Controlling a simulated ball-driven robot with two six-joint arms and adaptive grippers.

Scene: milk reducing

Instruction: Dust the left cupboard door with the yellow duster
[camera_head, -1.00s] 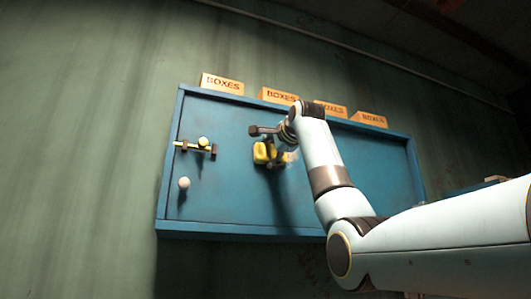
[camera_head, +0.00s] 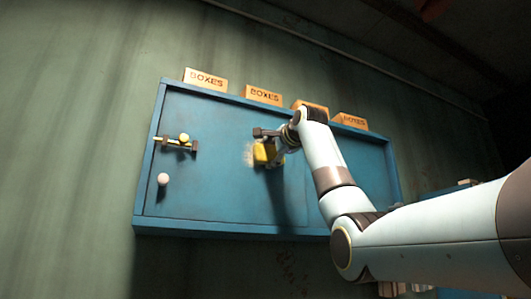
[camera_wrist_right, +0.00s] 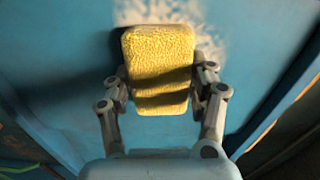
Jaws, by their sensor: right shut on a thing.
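The yellow duster (camera_head: 263,153) is held by my right gripper (camera_head: 278,145) in front of the blue cupboard. In the right wrist view the duster (camera_wrist_right: 160,65) sits between the two fingers of the gripper (camera_wrist_right: 163,95), close to the blue surface. A pale dusty patch (camera_wrist_right: 185,14) shows on that surface just beyond the duster; I cannot tell if they touch. The left cupboard door (camera_head: 215,180) is blue, with a latch (camera_head: 180,145) and a pale round knob (camera_head: 163,180) near its left edge. My left gripper is not in view.
Several boxes marked BOXES stand along the top of the cupboard, one at the left end (camera_head: 205,79). The cupboard frame (camera_head: 230,228) stands out around the door. Green wall (camera_head: 70,150) is clear to the left. More small items (camera_head: 450,188) sit at the right.

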